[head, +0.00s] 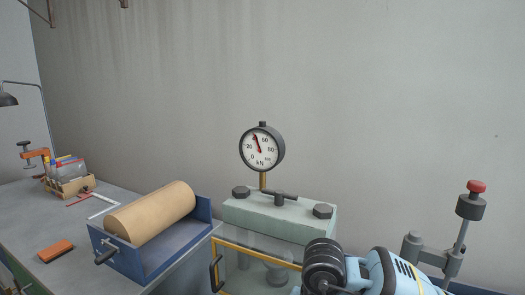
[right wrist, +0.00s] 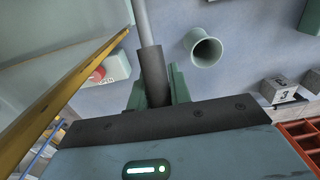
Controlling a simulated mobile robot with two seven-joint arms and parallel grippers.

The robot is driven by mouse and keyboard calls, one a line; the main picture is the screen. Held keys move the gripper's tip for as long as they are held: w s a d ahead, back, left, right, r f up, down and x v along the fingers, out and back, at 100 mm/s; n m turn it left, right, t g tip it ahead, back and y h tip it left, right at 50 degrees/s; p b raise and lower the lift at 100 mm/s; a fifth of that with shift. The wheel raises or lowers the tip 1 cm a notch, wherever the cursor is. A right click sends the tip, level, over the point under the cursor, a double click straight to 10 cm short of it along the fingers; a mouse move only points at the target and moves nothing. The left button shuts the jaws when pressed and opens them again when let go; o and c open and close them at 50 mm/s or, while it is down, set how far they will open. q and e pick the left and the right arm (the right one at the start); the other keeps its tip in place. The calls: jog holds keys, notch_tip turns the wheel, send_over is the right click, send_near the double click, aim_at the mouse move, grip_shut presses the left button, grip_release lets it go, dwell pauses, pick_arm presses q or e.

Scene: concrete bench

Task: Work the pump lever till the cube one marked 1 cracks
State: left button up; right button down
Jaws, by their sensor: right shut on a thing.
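My right gripper (right wrist: 152,95) is shut around the dark sleeve of a grey rod, the pump lever (right wrist: 144,22), in the right wrist view. In the head view my right arm comes in at the bottom, and its fingers cannot be made out. The pale green press (head: 275,217) stands at the centre. Its round gauge (head: 262,148) has a red needle pointing up and slightly left, between 20 and 60. A yellow-framed guard (head: 262,253) covers the press front. I cannot make out the cube marked 1. My left gripper is not in view.
A red-capped leaning rod (head: 462,232) stands at right. Left of the press are a tan roll (head: 152,211) in a blue holder and an orange block (head: 56,251). The right wrist view shows a cube marked 3 (right wrist: 280,90), a green tube (right wrist: 205,48) and an orange-red crate (right wrist: 302,136).

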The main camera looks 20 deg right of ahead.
jog(key=shift+w+d+r, duration=0.15)
jog(key=shift+r, duration=0.3)
jog(key=shift+w+d+r, duration=0.1)
jog(key=shift+d+r, duration=0.05)
jog(key=shift+r, duration=0.25)
jog(key=shift+s+a+f, duration=0.7)
jog(key=shift+a+f, duration=0.05)
jog(key=shift+f, duration=1.85)
jog(key=shift+w+d+r, duration=0.2)
jog(key=shift+d+r, duration=0.05)
jog(key=shift+r, duration=0.55)
jog(key=shift+w+d+r, duration=0.25)
jog(key=shift+r, duration=0.55)
jog(key=shift+w+d+r, duration=0.2)
jog(key=shift+d+r, duration=0.05)
jog(key=shift+r, duration=0.55)
jog(key=c, duration=1.2)
grip_release()
